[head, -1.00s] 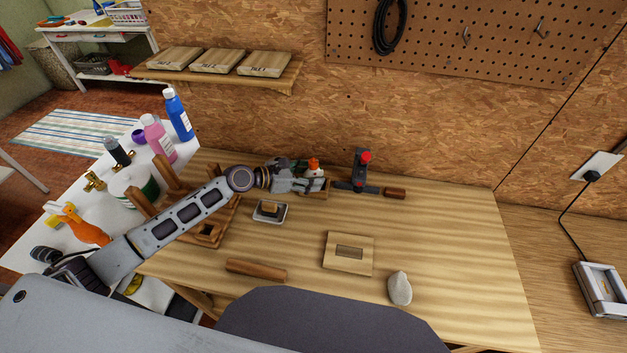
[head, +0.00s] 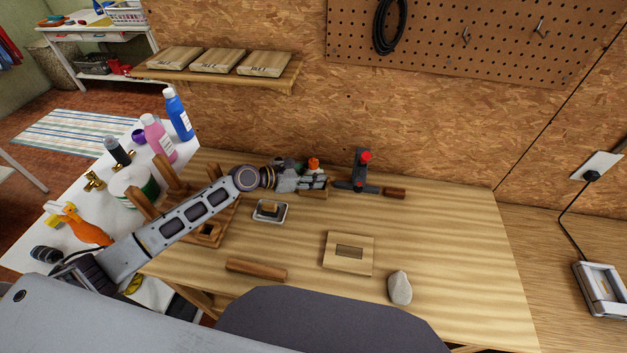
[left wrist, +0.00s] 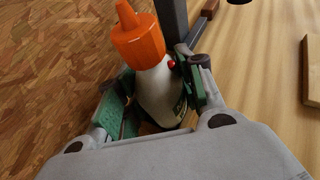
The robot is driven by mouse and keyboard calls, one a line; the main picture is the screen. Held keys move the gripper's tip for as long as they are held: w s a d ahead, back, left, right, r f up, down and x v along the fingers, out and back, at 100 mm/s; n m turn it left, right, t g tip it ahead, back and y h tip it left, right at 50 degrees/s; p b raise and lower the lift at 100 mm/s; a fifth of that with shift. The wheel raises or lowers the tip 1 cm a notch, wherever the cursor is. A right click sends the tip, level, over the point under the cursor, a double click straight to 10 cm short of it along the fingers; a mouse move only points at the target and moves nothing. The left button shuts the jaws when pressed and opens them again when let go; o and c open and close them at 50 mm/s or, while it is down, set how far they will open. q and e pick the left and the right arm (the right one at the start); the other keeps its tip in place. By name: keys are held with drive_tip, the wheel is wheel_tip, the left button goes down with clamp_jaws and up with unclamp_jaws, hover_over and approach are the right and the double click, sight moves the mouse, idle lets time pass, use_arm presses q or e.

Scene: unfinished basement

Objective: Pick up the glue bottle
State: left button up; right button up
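The glue bottle (left wrist: 158,92) has a white body and an orange cap. In the head view its orange cap (head: 313,163) shows at the back of the workbench, and most of its body is hidden behind my left gripper (head: 318,182). In the left wrist view the bottle stands between the green-padded fingers of my left gripper (left wrist: 160,95). The fingers are around the body, below the cap. A narrow gap seems to show beside the left finger; contact at the right finger is unclear. My right gripper is not in view.
A dark clamp-like tool with a red knob (head: 363,172) stands just right of the bottle. A wooden block (head: 314,194) lies by the gripper. A small tray (head: 283,217) and a wooden frame (head: 348,253) lie nearer. The bench's right part is clear.

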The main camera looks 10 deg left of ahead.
use_arm(q)
drive_tip(key=shift+c, duration=1.3)
drive_tip(key=shift+r, duration=0.1)
drive_tip(key=shift+w+r, duration=0.1)
drive_tip(key=shift+r, duration=0.35)
wheel_tip(320, 180, up, 15)
drive_tip(key=shift+r+p, duration=0.1)
drive_tip(key=shift+p, duration=0.7)
drive_tip(key=shift+r, duration=0.95)
